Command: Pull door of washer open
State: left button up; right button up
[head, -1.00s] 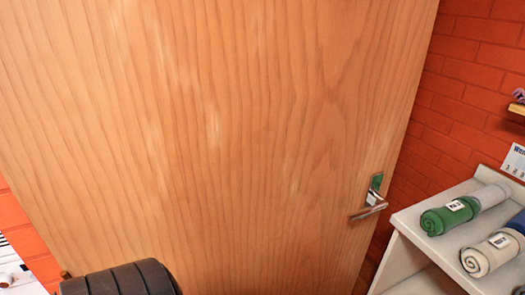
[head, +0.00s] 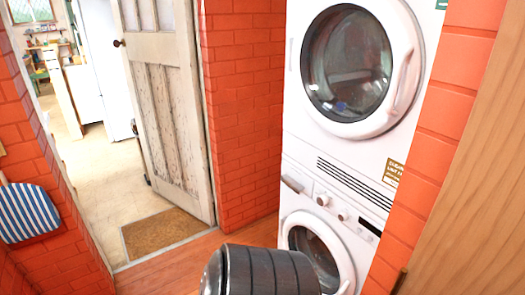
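Two white front-loading machines stand stacked in a brick niche in the head view. The lower machine, with a control panel and knobs, looks like the washer (head: 300,206); its round door (head: 342,262) seems shut and is partly hidden by a dark ribbed cylindrical part of mine at the bottom. The upper machine (head: 302,120) has a large round glass door (head: 347,62) that looks shut, with a white handle (head: 404,80) on its right side. Neither of my grippers shows.
A wooden door (head: 470,190) stands close at the right. An orange brick wall (head: 238,110) borders the machines on the left. A worn panelled door (head: 165,100) stands open onto another room, with a brown mat (head: 165,232) at its threshold. Wooden floor lies in front.

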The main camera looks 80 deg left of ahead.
aim_at(304, 221)
jog(key=u, duration=2.15)
jog(key=i+j+z, duration=0.15)
jog(key=z, duration=0.2)
jog(key=j+z, duration=0.35)
jog(key=i+j+z, duration=0.1)
jog(key=j+z, duration=0.25)
